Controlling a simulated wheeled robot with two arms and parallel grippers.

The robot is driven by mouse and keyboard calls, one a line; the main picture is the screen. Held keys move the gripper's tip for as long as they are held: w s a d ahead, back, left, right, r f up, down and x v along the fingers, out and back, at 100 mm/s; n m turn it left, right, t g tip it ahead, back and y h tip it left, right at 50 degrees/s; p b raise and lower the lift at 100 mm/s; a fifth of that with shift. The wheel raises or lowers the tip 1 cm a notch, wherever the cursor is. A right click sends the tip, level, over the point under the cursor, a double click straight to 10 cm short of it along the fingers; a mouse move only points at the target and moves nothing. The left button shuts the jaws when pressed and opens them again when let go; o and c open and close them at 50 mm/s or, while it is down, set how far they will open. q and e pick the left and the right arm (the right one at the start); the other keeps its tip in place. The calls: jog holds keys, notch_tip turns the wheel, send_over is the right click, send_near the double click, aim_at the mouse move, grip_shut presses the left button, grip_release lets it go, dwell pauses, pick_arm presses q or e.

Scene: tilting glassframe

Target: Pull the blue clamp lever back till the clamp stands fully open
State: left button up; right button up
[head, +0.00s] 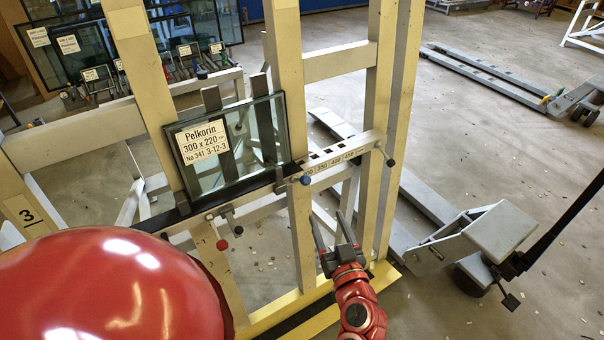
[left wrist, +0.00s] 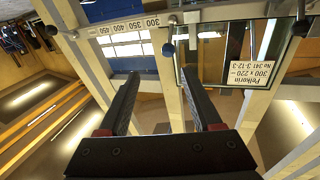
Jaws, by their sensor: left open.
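The blue clamp lever knob (head: 305,180) is at the lower right corner of the glass pane (head: 255,135), on the frame's ruled crossbar. It also shows in the left wrist view as a dark blue knob (left wrist: 168,48), beyond the fingertips. The clamp's dark body (head: 280,180) stands by the pane's edge; how far open it is, I cannot tell. My left gripper (head: 328,220) is open and empty, below and right of the knob and apart from it. Its two dark fingers (left wrist: 160,78) point up toward the crossbar. My right gripper is not in view.
Cream uprights (head: 288,80) flank the pane. A pallet truck (head: 480,240) stands right. More panes (head: 70,50) stand behind left.

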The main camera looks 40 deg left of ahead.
pick_arm(q)
jog(key=shift+n+g+y, duration=0.3)
jog(key=shift+n+g, duration=0.1)
jog(key=p+x, duration=0.1)
jog(key=x, duration=0.4)
jog(key=p+x, duration=0.2)
jog(key=x, duration=0.4)
jog(key=p+x, duration=0.2)
jog(key=x, duration=0.4)
jog(key=shift+s+a+r, duration=0.15)
jog(key=shift+s+a, duration=0.1)
jog(key=shift+a, duration=0.25)
grip_shut()
